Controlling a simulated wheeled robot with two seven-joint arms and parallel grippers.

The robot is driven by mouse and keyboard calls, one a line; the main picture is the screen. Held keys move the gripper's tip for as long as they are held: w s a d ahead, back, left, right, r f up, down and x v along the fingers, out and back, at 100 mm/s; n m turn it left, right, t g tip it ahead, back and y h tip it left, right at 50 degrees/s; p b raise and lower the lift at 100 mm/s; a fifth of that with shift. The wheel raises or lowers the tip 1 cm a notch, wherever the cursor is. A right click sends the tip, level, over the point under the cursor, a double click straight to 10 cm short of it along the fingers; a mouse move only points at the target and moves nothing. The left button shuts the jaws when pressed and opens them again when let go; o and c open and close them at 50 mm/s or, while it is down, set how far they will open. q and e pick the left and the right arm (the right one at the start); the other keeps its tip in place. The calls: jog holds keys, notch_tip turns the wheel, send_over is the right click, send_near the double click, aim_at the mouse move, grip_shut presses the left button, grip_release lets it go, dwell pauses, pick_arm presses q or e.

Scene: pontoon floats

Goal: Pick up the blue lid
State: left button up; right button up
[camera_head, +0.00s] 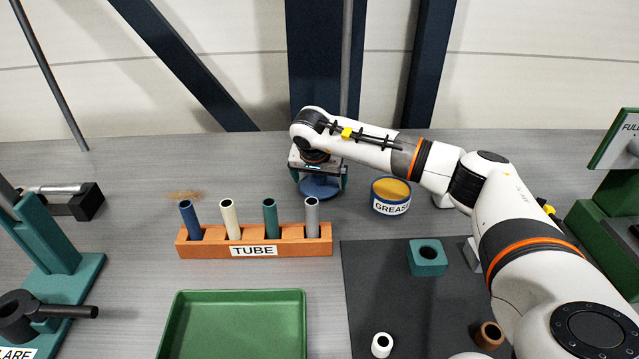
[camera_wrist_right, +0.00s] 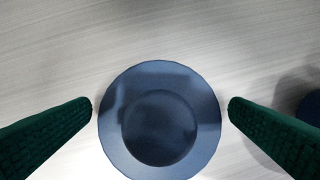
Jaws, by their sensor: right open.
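The blue lid (camera_head: 318,188) lies flat on the grey bench, behind the right end of the tube rack. In the right wrist view the lid (camera_wrist_right: 160,120) is a round disc with a darker raised or sunken middle. My right gripper (camera_head: 320,182) points down over the lid. In the right wrist view its green fingers (camera_wrist_right: 160,110) stand on either side of the lid, open, with a small gap at each side. The grease tin (camera_head: 390,195), blue with a yellow top, stands to the right of the lid. My left gripper is not in view.
An orange rack (camera_head: 190,250) labelled TUBE holds several coloured tubes in front of the lid. A green tray (camera_head: 235,296) lies nearer. A dark mat (camera_head: 375,290) bears a teal block (camera_head: 427,258) and small rings.

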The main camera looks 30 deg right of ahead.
jog(key=c, duration=0.7)
jog(key=shift+c, duration=0.2)
jog(key=shift+r, duration=0.1)
